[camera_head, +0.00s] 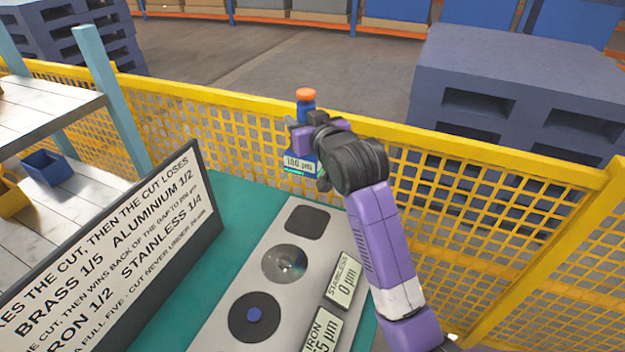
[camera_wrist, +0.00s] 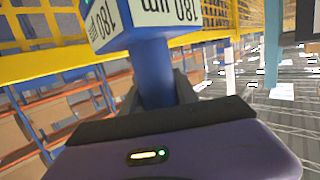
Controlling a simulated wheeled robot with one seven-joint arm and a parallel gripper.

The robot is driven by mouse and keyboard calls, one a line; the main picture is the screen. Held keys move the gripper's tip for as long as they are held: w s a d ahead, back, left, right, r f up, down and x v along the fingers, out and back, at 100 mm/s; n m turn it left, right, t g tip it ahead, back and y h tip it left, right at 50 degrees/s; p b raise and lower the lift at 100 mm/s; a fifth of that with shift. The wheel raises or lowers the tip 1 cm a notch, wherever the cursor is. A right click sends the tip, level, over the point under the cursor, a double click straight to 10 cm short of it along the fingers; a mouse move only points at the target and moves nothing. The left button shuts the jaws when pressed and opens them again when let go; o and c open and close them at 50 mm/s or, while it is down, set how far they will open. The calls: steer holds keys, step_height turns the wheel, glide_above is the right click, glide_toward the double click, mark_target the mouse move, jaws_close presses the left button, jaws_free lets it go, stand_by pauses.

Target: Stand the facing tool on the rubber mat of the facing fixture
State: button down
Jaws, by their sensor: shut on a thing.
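The facing tool (camera_head: 306,97) is a blue piece with an orange top and a white label reading 180 µm. My gripper (camera_head: 312,130) is shut on it and holds it up above the far end of the bench. In the wrist view the tool's blue shaft (camera_wrist: 154,75) stands between my fingers (camera_wrist: 155,100), with the labelled head beyond. The facing fixture (camera_head: 222,318) is a light grey plate on the teal bench top. Which is the rubber mat is not labelled.
A sign board (camera_head: 120,240) with cutting rules stands left of the fixture. Labels reading STAINLESS 0 µm (camera_head: 345,280) and IRON (camera_head: 325,332) stand at its right. A yellow mesh fence (camera_head: 235,130) runs behind the bench. Shelves with blue and yellow bins (camera_head: 47,167) are at left.

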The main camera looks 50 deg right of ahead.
step_height(320, 180, down, 19)
stand_by(0.7)
steer(key=shift+f, duration=0.25)
steer(key=c, duration=0.9)
jaws_free()
steer(key=shift+a+f, duration=0.1)
steer(key=shift+f, duration=0.1)
steer(key=shift+c, duration=0.2)
